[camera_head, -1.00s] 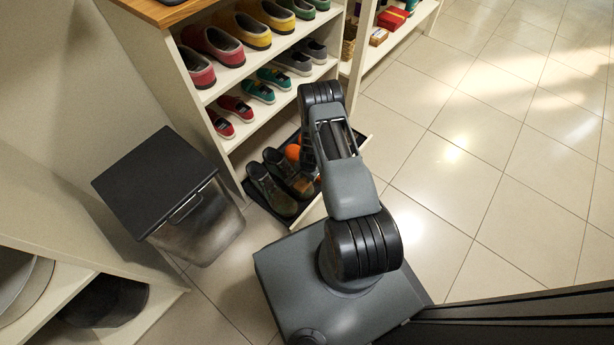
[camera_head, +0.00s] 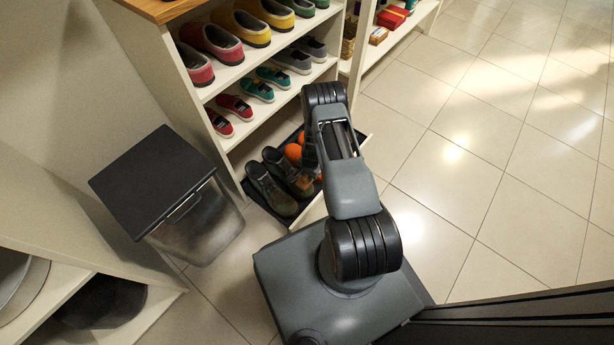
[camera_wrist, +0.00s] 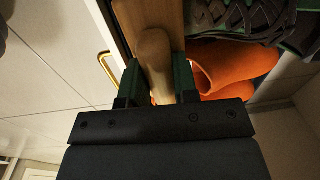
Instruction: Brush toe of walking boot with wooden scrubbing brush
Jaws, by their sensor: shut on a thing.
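The walking boots, a dark brown-green pair, stand in the low black tray in the head view; the left boot (camera_head: 272,190) is clearest, and the right boot (camera_head: 291,172) is partly covered by my arm. In the wrist view my gripper (camera_wrist: 157,72) is shut on the pale handle of the wooden scrubbing brush (camera_wrist: 158,18). The brush's wooden block runs out of the top of the picture, and its bristles are hidden. A dark laced or ribbed boot part (camera_wrist: 245,14) shows to the right; contact with the brush cannot be told. My gripper is hidden in the head view.
Orange clogs (camera_wrist: 232,65) lie close right of my gripper, by the boots. The black tray (camera_head: 256,192) sits beneath shelves of shoes (camera_head: 262,42). A lidded bin (camera_head: 190,215) stands left. The tiled floor (camera_head: 470,150) at right is clear.

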